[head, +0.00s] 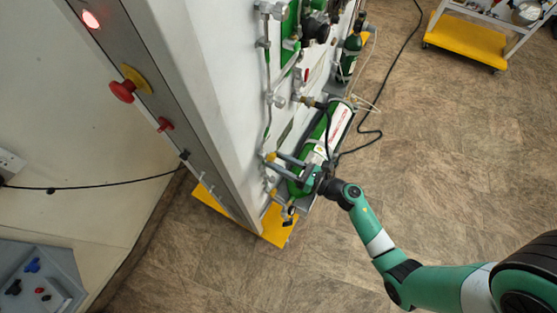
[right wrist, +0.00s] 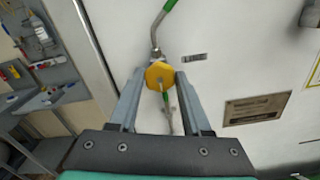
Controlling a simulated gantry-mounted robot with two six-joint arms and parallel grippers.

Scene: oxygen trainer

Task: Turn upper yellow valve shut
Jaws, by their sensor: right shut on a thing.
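The upper yellow valve (right wrist: 157,74) is a yellow knob on a thin pipe against the white panel, in the middle of the right wrist view. In the head view a small yellow spot of the valve (head: 270,157) shows at the panel's edge. My right gripper (right wrist: 160,80) has its two grey fingers on either side of the knob and is shut on it. In the head view my right gripper (head: 276,163) reaches in from the right to the panel. How far the valve is turned cannot be told. My left gripper is not in view.
A green cylinder (head: 338,122) stands close beside my right gripper. The white panel (head: 215,85) carries pipes and fittings. A black hose lies on the floor (head: 440,140). A yellow cart (head: 465,42) stands at the back right. The floor at right is mostly clear.

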